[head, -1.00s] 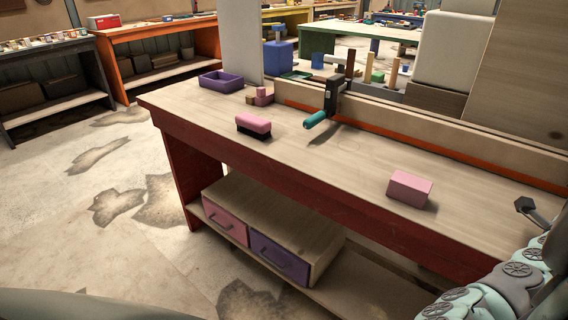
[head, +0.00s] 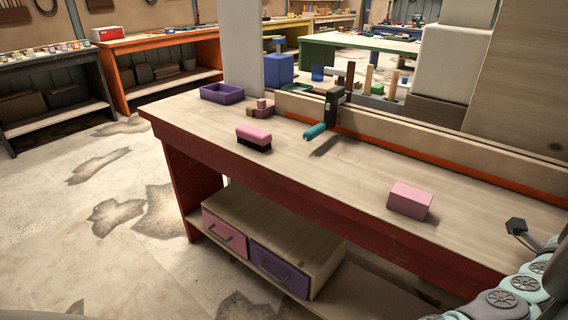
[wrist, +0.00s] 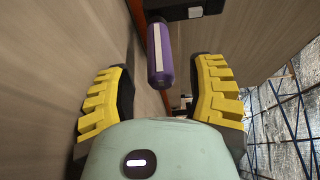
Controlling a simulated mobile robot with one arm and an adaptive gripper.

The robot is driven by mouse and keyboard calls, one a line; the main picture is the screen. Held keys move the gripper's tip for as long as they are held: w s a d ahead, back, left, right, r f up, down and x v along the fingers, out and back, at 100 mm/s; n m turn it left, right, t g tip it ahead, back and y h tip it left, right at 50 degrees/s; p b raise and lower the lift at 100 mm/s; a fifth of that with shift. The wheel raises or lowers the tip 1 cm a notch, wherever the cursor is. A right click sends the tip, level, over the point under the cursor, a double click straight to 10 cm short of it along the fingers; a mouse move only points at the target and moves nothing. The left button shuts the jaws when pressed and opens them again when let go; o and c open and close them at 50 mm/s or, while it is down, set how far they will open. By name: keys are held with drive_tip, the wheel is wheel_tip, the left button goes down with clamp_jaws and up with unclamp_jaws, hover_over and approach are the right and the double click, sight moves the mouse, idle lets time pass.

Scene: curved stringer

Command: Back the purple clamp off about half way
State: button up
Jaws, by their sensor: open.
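In the wrist view, the purple clamp handle (wrist: 160,52) with a pale stripe hangs from a dark clamp body (wrist: 187,10) at the top. My gripper (wrist: 162,78) is open, its yellow ridged fingers on either side of the handle. A gap shows on both sides, and the handle's lower end points toward my palm. I cannot tell how deep the handle lies between the fingers. The head view does not show the purple handle or my fingers; only my arm shows at the lower right.
On the bench (head: 330,180) stand a teal-handled clamp (head: 332,110), a brush (head: 253,138), a pink block (head: 410,200) and a purple tray (head: 222,94). A dark piece (head: 516,226) sits near my arm. The board (head: 470,150) runs along the back. Mid-bench is clear.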

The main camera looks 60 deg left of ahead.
drive_tip(key=shift+s+a, duration=0.15)
drive_tip(key=shift+s, duration=0.7)
drive_tip(key=shift+s+a, duration=0.15)
drive_tip(key=shift+s, duration=0.65)
drive_tip(key=shift+s, duration=0.15)
drive_tip(key=shift+s+d+f+b, duration=0.1)
drive_tip(key=shift+s+d+b, duration=0.15)
drive_tip(key=shift+s, duration=0.5)
drive_tip(key=shift+s+d+f+b, duration=0.1)
drive_tip(key=shift+s+d+b, duration=0.15)
drive_tip(key=shift+s, duration=0.45)
drive_tip(key=shift+s+d+r+b, duration=0.1)
drive_tip(key=shift+s+d+b, duration=0.2)
drive_tip(key=shift+s, duration=0.6)
drive_tip(key=shift+s+d+r+b, duration=0.1)
drive_tip(key=shift+s+d, duration=0.25)
drive_tip(key=shift+s, duration=0.55)
